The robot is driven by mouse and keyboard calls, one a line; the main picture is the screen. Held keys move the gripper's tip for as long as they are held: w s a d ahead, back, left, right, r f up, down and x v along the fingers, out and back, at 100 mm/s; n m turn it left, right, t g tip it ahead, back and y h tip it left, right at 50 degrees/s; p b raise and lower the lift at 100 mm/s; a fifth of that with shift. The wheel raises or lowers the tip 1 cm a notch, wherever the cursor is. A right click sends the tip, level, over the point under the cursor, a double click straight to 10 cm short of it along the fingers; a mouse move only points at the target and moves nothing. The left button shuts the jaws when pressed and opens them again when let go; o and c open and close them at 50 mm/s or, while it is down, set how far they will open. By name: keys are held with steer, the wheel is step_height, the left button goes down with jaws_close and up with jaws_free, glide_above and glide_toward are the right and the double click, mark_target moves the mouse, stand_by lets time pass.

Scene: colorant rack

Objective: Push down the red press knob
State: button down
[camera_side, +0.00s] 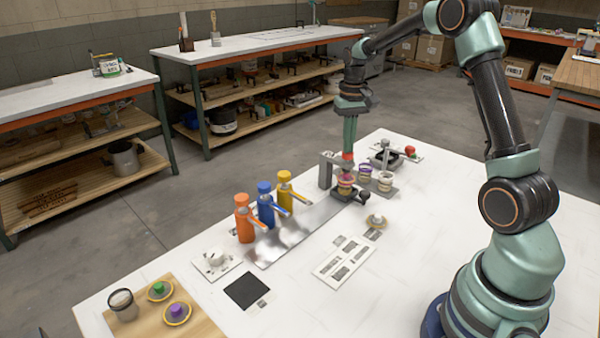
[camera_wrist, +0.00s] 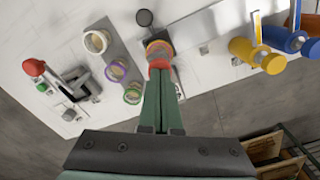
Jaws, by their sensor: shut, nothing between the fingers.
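The red press knob (camera_side: 347,157) belongs to a grey stand (camera_side: 326,172) near the middle of the table in the side view. A small jar with a coloured rim (camera_side: 345,184) sits below it. My gripper (camera_side: 348,148) points straight down, its closed fingertips at the top of the knob. In the wrist view the knob (camera_wrist: 159,63) shows just beyond the fingertips (camera_wrist: 160,74), with an orange ring (camera_wrist: 158,47) around it. The fingers are together and empty. They partly hide the knob, and I cannot tell whether they touch it or how far it is down.
Orange (camera_side: 244,219), blue (camera_side: 265,205) and yellow (camera_side: 285,190) bottles with spouts stand left of the stand. Jars (camera_side: 385,181) stand close on its right, with a red-balled lever device (camera_wrist: 70,82) beyond. The white tabletop is clear toward the front right.

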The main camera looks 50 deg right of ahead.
steer(key=shift+f, duration=0.5)
steer(key=shift+r, duration=1.1)
steer(key=shift+r, duration=2.05)
